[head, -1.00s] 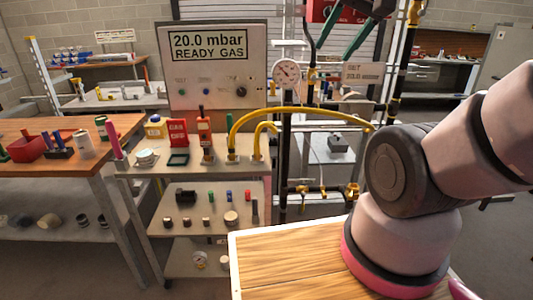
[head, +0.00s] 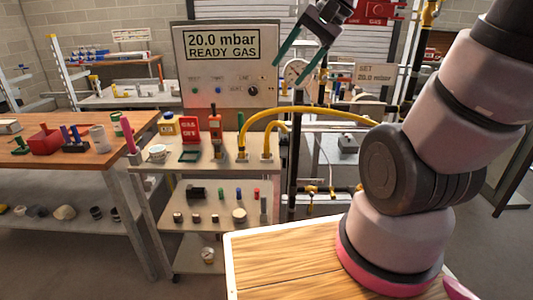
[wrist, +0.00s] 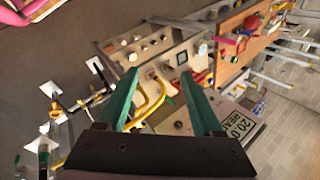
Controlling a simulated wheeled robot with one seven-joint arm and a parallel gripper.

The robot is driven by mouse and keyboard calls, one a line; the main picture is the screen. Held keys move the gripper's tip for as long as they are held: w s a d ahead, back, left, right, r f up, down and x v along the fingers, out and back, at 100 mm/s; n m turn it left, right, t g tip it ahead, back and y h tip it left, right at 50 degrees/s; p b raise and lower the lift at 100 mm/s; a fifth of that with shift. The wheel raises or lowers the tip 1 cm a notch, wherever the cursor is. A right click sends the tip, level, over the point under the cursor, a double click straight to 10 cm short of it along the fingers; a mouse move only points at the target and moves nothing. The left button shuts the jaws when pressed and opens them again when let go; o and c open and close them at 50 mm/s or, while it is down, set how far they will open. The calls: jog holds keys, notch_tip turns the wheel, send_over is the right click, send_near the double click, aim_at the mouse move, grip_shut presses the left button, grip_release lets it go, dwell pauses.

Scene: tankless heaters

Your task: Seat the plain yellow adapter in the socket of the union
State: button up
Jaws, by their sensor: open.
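My gripper (head: 291,72) is open and empty. Its two green fingers hang in the air in front of the gauge, right of the gas panel. In the wrist view my gripper (wrist: 160,74) has its fingers spread, with the cart and yellow hoses beyond. I cannot pick out the plain yellow adapter for certain among the small parts. Small brass fittings (head: 332,190) sit on the pipework right of the cart. I cannot tell which fitting is the union, and its socket does not show clearly.
A cart (head: 213,193) holds two yellow hoses (head: 270,112), red and green items and rows of small fittings. A gas panel (head: 231,75) reads 20.0 mbar. A wooden bench (head: 40,160) stands left. A black vertical pipe (head: 294,165) stands right of the cart.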

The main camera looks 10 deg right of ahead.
jog(key=w+a+f+m+g+y, duration=0.1)
jog(key=w+a+f+m+y, duration=0.45)
jog(key=w, duration=0.35)
jog(key=m+t, duration=0.6)
jog(key=m, duration=0.5)
send_over(269, 147)
jog(key=s+a, duration=0.3)
jog(key=s, duration=0.4)
notch_tip(269, 147, down, 17)
jog(key=d+f+m+t+h, duration=0.1)
jog(key=d+f+m, duration=0.1)
jog(key=f, duration=0.2)
jog(key=w+d+f+m+t+h, duration=0.1)
jog(key=d+f+m, duration=0.1)
jog(key=f, duration=0.2)
jog(key=w+d+f+m+h, duration=0.1)
jog(key=d+f+m+h, duration=0.1)
jog(key=f, duration=0.2)
jog(key=shift+w+f+t, duration=0.1)
jog(key=shift+f+t, duration=0.2)
jog(key=shift+t, duration=0.1)
jog(key=x, duration=0.4)
jog(key=shift+w+f, duration=0.2)
jog(key=shift+w, duration=0.05)
jog(key=shift+x, duration=3.05)
jog(key=shift+a, duration=0.1)
grip_shut()
